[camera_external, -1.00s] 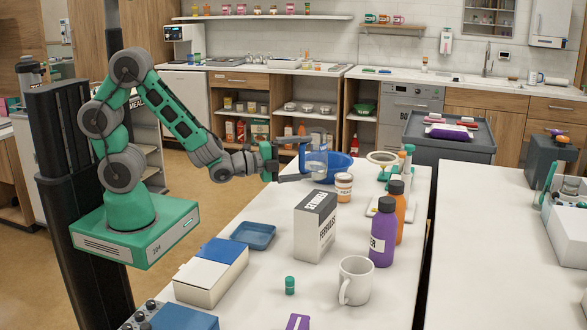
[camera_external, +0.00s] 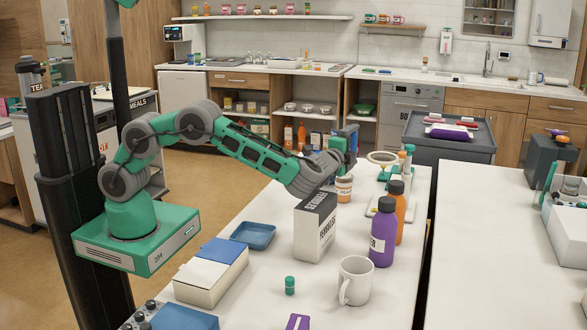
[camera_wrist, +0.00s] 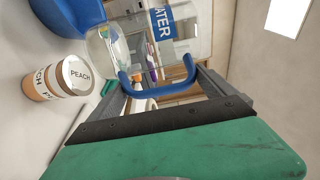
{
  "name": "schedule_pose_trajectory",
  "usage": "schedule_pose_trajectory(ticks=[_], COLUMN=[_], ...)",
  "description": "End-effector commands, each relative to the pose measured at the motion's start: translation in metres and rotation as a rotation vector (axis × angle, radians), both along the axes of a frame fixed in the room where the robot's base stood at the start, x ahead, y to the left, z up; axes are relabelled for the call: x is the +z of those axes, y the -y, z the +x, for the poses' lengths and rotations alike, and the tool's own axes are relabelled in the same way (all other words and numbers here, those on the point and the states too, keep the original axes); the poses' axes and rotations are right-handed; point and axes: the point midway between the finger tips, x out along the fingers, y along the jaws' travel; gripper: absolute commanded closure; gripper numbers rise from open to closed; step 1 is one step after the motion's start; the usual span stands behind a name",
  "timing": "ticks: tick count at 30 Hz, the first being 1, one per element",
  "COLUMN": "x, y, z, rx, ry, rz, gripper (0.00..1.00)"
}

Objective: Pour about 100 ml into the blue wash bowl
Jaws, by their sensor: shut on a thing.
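A clear jug (camera_wrist: 150,40) with a blue WATER label and blue handle is at the top of the wrist view. My gripper (camera_wrist: 165,92) is shut on its handle. In the external view my gripper (camera_external: 347,148) is at the far end of the near table, and my arm hides most of the jug. The blue wash bowl (camera_wrist: 68,14) shows in part at the upper left of the wrist view, close beside the jug's lower end. My arm hides the bowl in the external view. I cannot tell how far the jug is tilted or whether its mouth is over the bowl.
A peach jar (camera_wrist: 62,80) stands close to the bowl; it also shows in the external view (camera_external: 344,188). A box (camera_external: 315,228), purple bottle (camera_external: 383,235), orange bottle (camera_external: 397,205) and white mug (camera_external: 355,280) stand nearer. A blue tray (camera_external: 253,235) lies at left.

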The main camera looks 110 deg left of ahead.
Motion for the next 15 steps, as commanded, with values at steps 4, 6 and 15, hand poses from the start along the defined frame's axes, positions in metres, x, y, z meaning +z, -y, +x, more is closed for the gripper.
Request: schedule_pose_trajectory(ticks=[4, 6, 15], x=[0.0017, 0.0021, 0.0066], y=[-0.0001, 0.0000, -0.0029], z=[-0.0001, -0.0003, -0.0030], rx=[0.000, 0.000, 0.000], ry=[0.001, 0.003, 0.048], rz=[0.002, 0.000, -0.061], gripper=[0.75, 0.75, 0.75])
